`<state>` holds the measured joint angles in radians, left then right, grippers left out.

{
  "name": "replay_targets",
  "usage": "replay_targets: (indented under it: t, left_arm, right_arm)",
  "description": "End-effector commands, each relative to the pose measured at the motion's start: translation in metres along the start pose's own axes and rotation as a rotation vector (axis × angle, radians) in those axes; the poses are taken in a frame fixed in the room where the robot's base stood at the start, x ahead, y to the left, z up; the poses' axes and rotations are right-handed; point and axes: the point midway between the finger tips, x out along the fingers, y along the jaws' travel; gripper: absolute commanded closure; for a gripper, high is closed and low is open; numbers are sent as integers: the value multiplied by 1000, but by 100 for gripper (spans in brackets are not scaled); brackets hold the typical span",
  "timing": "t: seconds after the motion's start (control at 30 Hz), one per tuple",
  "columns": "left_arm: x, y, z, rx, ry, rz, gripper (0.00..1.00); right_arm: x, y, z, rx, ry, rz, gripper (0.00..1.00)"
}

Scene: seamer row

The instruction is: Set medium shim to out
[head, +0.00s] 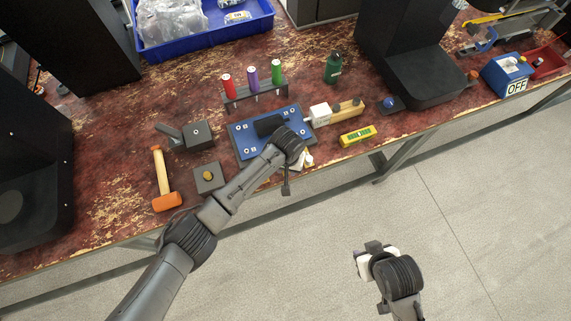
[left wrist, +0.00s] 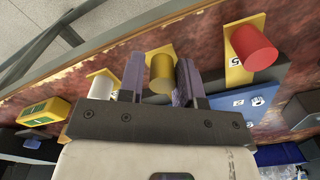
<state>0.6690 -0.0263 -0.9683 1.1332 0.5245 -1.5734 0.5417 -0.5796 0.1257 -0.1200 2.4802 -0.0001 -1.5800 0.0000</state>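In the left wrist view a yellow cylindrical knob (left wrist: 161,72) stands between the two fingers of my left gripper (left wrist: 161,62). The fingers are apart, one on each side of it, with a narrow gap. A red knob (left wrist: 254,48) on a yellow strip marked S is to its right. A white knob (left wrist: 104,84) on another yellow strip is to its left. The medium mark is not readable. In the head view my left wrist covers the front right of the blue plate (head: 245,150) and hides the shims. My right gripper (head: 364,262) hangs over the floor; its fingers are unclear.
A pale block with a wooden handle (head: 345,110) and a yellow-green box (head: 358,136) lie right of the plate. A rack (head: 255,92) with red, purple and green handles stands behind. An orange-headed hammer (head: 166,201) lies left. The table's front edge is close.

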Motion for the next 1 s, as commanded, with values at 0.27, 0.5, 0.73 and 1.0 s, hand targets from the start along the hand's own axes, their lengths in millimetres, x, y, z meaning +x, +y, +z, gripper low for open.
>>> replay_targets:
  t: [0.27,0.5,0.73,1.0]
  left_arm:
    - [0,-1,0,-1,1,-1,64]
    - [-27,0,-1,-1,4,1,64]
    - [-74,0,0,0,3,1,64]
    - [-117,0,0,-1,2,1,64]
  right_arm:
    - [0,-2,0,5,-1,-4,57]
    - [-10,-2,-3,8,0,-7,57]
    - [-23,-2,-7,8,0,-7,57]
    - [-32,-1,-10,6,0,-5,57]
